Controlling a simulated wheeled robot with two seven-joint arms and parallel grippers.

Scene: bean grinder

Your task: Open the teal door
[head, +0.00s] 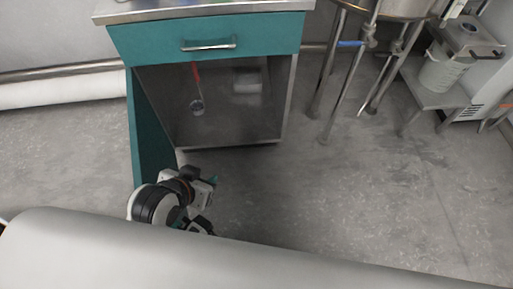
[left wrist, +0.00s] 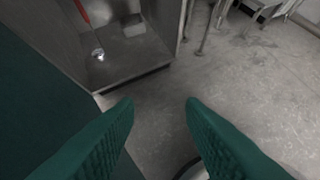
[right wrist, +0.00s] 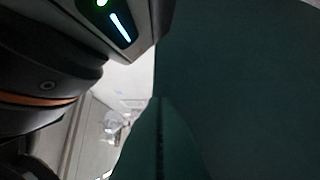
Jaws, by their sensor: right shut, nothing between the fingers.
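The teal door (head: 148,125) stands swung wide at the left side of the cabinet (head: 215,143), leaving the lower compartment exposed. The door also fills the left of the left wrist view (left wrist: 35,95). My left gripper (head: 202,176) is near the door's front edge, on its inner side. In the left wrist view its teal fingers (left wrist: 160,108) are spread with nothing between them.
A teal drawer (head: 265,36) with a metal handle is closed above the compartment. A red-handled tool (head: 197,105) and a pale box (head: 248,82) are inside. A metal-legged stand (head: 345,95) is to the right. The floor before the cabinet is clear.

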